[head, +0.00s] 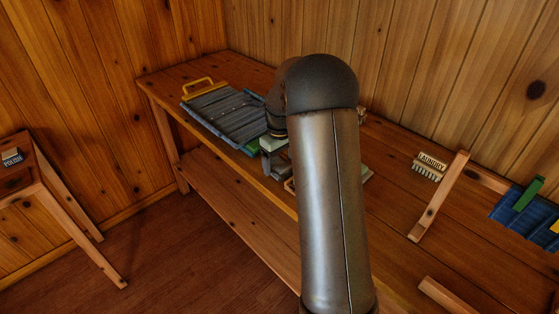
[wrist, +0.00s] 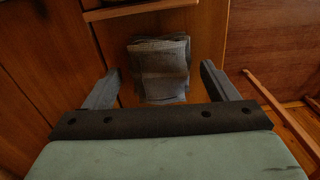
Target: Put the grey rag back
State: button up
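The grey rag (wrist: 160,68) is folded and lies flat on wood, in the wrist view, ahead of and between the fingers of my gripper (wrist: 160,88). The fingers are spread wide, and gaps show between each finger and the rag. In the head view, my gripper (head: 273,150) is at the bench's front edge, partly hidden behind my own arm. A grey patch beneath it looks like the rag (head: 279,168). I cannot tell the height of the fingers above the rag.
A wooden bench (head: 390,218) has a lower shelf (head: 235,205). A slatted grey-blue board with a yellow handle (head: 222,112) lies at its left. A "LAUNDRY" sign (head: 432,160), brush (head: 427,173) and blue cloths (head: 520,208) are at right. A side table (head: 25,170) holds a "POLISH" label (head: 12,160).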

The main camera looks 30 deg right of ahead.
notch_tip(320, 180, up, 18)
jog(key=f+b, duration=0.1)
jog(key=s+a+f+m, duration=0.1)
jog(key=s+a, duration=0.9)
jog(key=s, duration=0.2)
jog(key=s+a+f, duration=0.3)
jog(key=s+f, duration=0.1)
jog(key=s, duration=0.5)
jog(key=s+a+f+m, duration=0.1)
jog(key=s+a+f, duration=0.3)
jog(key=s, duration=0.5)
jog(key=shift+s+f+m, duration=0.25)
jog(key=shift+f+m, duration=0.05)
jog(key=shift+f, duration=0.05)
